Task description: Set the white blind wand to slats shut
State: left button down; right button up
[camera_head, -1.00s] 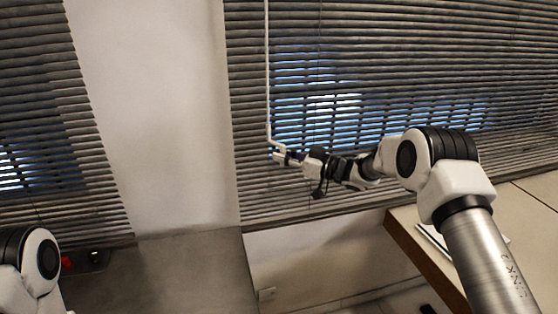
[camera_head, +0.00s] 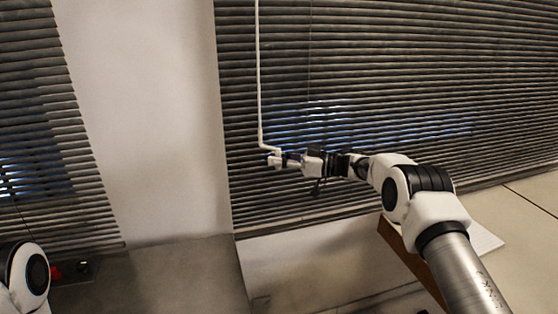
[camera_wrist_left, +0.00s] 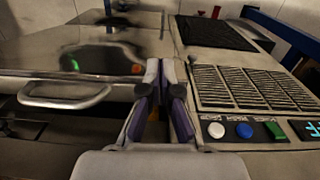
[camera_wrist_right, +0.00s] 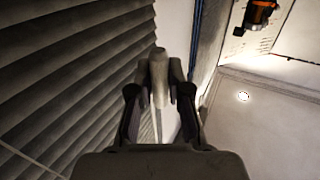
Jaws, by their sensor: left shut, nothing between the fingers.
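The white blind wand (camera_head: 259,80) hangs in front of the right-hand blind (camera_head: 400,80), with a bent crank at its lower end. My right gripper (camera_head: 274,160) is at that crank's grip. In the right wrist view the pale grip (camera_wrist_right: 158,78) sits between the fingers of my right gripper (camera_wrist_right: 160,92), which look shut on it. The blind's slats are tilted nearly shut, with only dim blue light between them low in the middle. My left gripper (camera_wrist_left: 165,78) is shut and empty in the left wrist view, away from the wand.
A second blind (camera_head: 35,120) hangs at the left, beyond a pale wall strip (camera_head: 140,120). A beige table (camera_head: 525,215) stands at lower right near my right arm. The left wrist view shows a metal panel with a handle (camera_wrist_left: 65,98), grilles (camera_wrist_left: 250,88) and coloured buttons (camera_wrist_left: 243,131).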

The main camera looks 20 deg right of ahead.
jog(key=shift+o, duration=1.4)
jog(key=shift+a, duration=0.1)
jog(key=v, duration=1.2)
jog(key=shift+r, duration=0.1)
